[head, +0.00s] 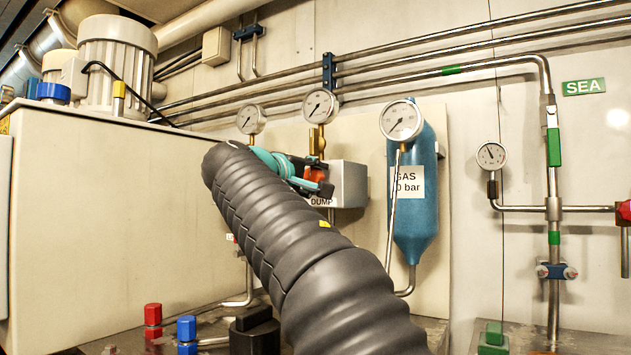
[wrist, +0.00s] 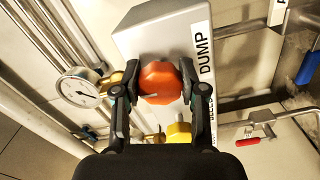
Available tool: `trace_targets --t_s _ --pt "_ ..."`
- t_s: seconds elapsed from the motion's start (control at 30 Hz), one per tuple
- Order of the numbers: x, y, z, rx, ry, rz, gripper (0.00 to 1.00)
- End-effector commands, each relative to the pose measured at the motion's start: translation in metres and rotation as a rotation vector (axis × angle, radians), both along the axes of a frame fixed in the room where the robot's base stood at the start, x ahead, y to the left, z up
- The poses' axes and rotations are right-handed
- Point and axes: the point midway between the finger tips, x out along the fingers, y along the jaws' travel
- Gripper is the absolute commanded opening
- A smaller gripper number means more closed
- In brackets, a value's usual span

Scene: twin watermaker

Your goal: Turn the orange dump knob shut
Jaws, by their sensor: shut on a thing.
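The orange dump knob (wrist: 160,82) sits on the front of a grey valve block (wrist: 150,30) beside a "DUMP" label (wrist: 205,55) in the wrist view. My gripper (wrist: 160,88) has one finger on each side of the knob and is shut on it. In the head view the knob (head: 314,174) shows only in part behind my gripper (head: 318,180), at the grey block (head: 349,183). My dark ribbed arm crosses the lower middle of that view and hides what lies behind it.
In the head view a blue gas bottle (head: 413,190) stands right of the block, and a large beige cabinet (head: 100,220) is at left.

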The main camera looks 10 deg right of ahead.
Motion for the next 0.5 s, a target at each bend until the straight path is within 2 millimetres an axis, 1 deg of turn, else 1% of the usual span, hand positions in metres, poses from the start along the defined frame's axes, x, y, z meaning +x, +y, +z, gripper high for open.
trace_targets --t_s 0.47,0.5 --pt "0.0001 -0.0001 -0.0004 0.009 -0.008 -0.001 0.07" --pt "0.0002 0.0 -0.0005 0.009 -0.008 -0.001 0.51"
